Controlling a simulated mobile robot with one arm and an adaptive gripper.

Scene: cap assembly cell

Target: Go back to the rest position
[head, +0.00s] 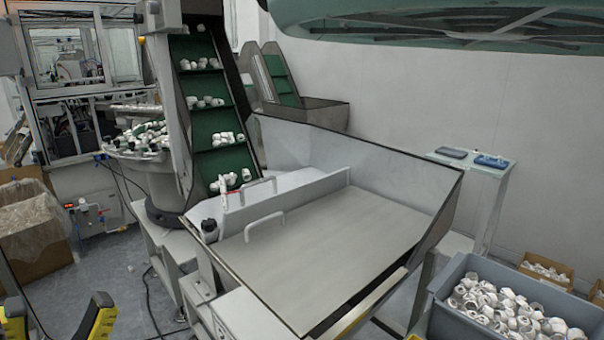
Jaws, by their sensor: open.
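My gripper (57,312) shows at the bottom left corner, as two yellow and black fingers set well apart. It is open, with nothing between the fingers. Its lower part and most of my arm are out of the picture. The gripper is over the grey floor, left of the feeder's metal hopper (335,240) and apart from it.
The hopper's tray looks empty. A green conveyor (208,120) with white caps rises behind it. A grey crate (450,300) of white parts stands at the lower right. A cardboard box (35,245) with a plastic liner is at left. A small table (480,168) stands by the wall.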

